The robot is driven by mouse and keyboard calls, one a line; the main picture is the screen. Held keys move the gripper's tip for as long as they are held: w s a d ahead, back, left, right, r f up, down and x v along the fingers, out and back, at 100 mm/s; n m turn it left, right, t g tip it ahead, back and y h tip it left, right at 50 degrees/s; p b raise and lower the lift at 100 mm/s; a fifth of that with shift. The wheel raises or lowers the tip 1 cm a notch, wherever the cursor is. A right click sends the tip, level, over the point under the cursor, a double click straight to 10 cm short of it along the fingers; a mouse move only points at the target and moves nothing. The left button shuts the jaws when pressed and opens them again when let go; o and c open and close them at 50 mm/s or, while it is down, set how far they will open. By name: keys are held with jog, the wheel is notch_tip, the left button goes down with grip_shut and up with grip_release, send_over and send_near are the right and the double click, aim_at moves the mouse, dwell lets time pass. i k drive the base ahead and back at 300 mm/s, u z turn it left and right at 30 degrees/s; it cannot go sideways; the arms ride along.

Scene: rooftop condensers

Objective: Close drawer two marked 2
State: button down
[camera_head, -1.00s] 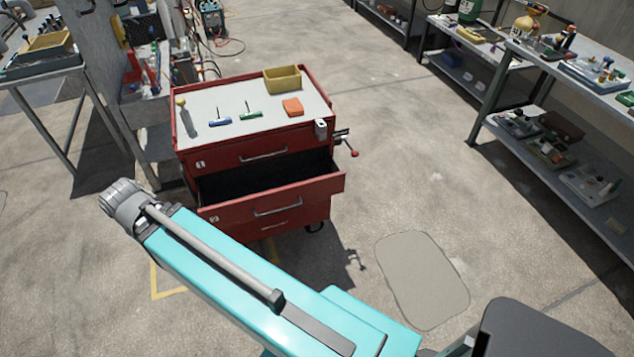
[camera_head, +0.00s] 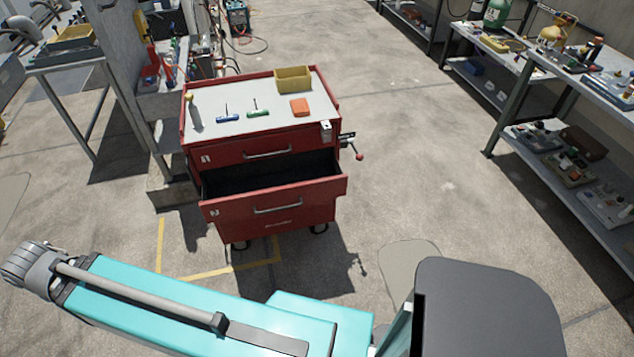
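A red tool cart (camera_head: 318,163) stands in the middle of the head view with a grey top. Drawer two, marked 2 (camera_head: 274,206), is pulled out toward me and its dark inside looks empty. It has a silver bar handle (camera_head: 277,208) on its front. Drawer one (camera_head: 240,152) above it is shut. My turquoise arm crosses the lower left of the view, in front of and apart from the cart. My gripper is not in view.
A yellow bin (camera_head: 293,78), an orange block (camera_head: 299,107), and T-handle tools (camera_head: 258,109) lie on the cart top. A vise with a red-ended handle (camera_head: 350,146) juts from its right side. Shelving (camera_head: 545,120) stands right. Open floor (camera_head: 430,190) lies between.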

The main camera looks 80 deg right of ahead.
aim_at(272, 192)
jog(key=u, duration=1.05)
jog(key=i, duration=0.45)
jog(key=z, duration=3.05)
